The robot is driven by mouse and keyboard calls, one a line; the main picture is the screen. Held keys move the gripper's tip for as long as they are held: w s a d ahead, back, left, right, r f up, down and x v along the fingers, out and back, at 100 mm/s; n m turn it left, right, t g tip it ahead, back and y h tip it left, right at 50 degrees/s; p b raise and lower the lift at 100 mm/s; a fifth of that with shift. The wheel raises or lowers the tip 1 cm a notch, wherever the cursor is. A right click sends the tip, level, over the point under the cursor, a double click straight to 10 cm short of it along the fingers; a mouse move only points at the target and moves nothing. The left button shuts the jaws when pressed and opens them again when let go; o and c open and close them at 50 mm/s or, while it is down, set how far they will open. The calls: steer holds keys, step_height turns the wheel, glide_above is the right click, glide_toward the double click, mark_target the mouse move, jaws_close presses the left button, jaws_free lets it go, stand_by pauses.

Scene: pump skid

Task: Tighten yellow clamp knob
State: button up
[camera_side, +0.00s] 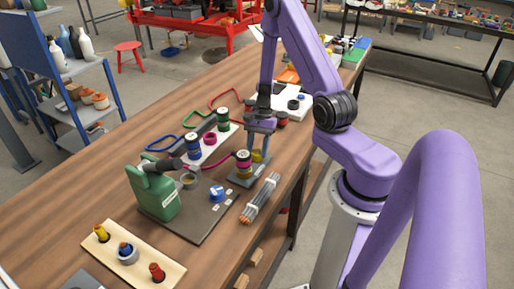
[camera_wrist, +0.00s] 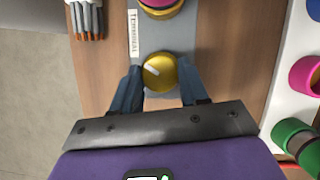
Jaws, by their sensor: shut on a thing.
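The yellow clamp knob (camera_wrist: 160,72) is round, with a pale line marked on its top. In the wrist view it sits between the two fingers of my gripper (camera_wrist: 158,85), which are shut on its sides. The knob stands on a grey plate with a label strip reading "TERMINAL" (camera_wrist: 134,33). In the side view the knob (camera_side: 258,156) shows small below my gripper (camera_side: 260,145), partly hidden by the fingers. My gripper points down over the plate.
A magenta and yellow cylinder (camera_side: 243,163) stands close by on the same plate. A cable bundle (camera_side: 260,198) lies at the table's right edge. A white board with blue, magenta and green cylinders (camera_side: 223,119) is near.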

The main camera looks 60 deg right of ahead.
steer(key=shift+m+t, duration=0.4)
steer(key=shift+m, duration=0.5)
steer(key=shift+d, duration=0.1)
steer(key=o, duration=1.1)
steer(key=shift+c, duration=0.2)
steer(key=v, duration=1.7)
steer(key=shift+r, duration=0.3)
steer(key=shift+s, duration=0.1)
